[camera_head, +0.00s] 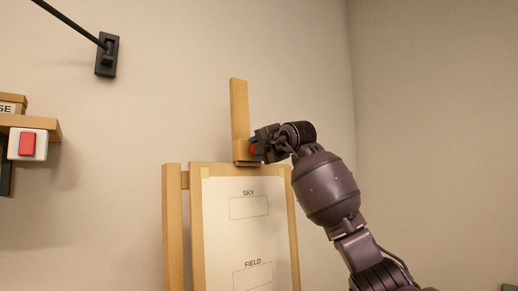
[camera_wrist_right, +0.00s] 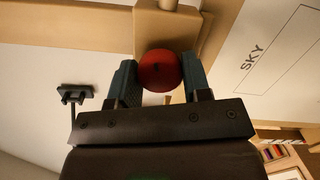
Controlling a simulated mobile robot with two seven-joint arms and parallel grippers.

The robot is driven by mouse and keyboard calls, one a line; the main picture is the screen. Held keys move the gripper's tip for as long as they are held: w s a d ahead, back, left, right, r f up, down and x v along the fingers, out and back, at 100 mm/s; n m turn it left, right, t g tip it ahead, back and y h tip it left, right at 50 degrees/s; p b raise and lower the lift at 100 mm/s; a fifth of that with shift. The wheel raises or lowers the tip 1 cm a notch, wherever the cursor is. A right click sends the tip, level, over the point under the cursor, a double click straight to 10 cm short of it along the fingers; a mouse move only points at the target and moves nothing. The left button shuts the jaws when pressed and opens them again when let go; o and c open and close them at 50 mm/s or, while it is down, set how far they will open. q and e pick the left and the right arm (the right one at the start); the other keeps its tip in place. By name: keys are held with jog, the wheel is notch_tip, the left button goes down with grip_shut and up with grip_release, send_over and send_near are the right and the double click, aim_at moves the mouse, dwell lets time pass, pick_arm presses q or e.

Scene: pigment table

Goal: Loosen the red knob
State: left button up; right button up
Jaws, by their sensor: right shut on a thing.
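The red knob (camera_wrist_right: 160,71) sits on the wooden clamp block (camera_head: 243,159) on the easel's upright post (camera_head: 239,110). My right gripper (camera_wrist_right: 158,82) has a finger on either side of the knob and is shut on it. My left gripper is not in view.
The easel (camera_head: 173,225) holds a white sheet (camera_head: 225,235) marked SKY and FIELD. A wall shelf (camera_head: 45,126) with a red switch (camera_head: 28,144) is at the left. A black wall bracket (camera_head: 106,55) is above. The wall right of my right arm is clear.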

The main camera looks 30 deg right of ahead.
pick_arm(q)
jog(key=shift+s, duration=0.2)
pick_arm(e)
jog(key=shift+r+m, duration=0.1)
jog(key=shift+m, duration=0.5)
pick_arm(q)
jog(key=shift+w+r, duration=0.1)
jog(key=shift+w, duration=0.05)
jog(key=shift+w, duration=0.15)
pick_arm(e)
jog(key=o, duration=0.9)
jog(key=shift+s, duration=0.1)
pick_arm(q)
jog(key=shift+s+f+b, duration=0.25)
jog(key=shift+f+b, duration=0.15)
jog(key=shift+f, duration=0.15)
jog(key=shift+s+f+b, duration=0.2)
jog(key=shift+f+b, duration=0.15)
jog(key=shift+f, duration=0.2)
pick_arm(e)
jog(key=s, duration=1)
jog(key=shift+s+r, duration=0.35)
jog(key=shift+r, duration=0.05)
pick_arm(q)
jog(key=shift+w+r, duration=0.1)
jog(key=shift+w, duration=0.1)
pick_arm(e)
jog(key=shift+a, duration=0.1)
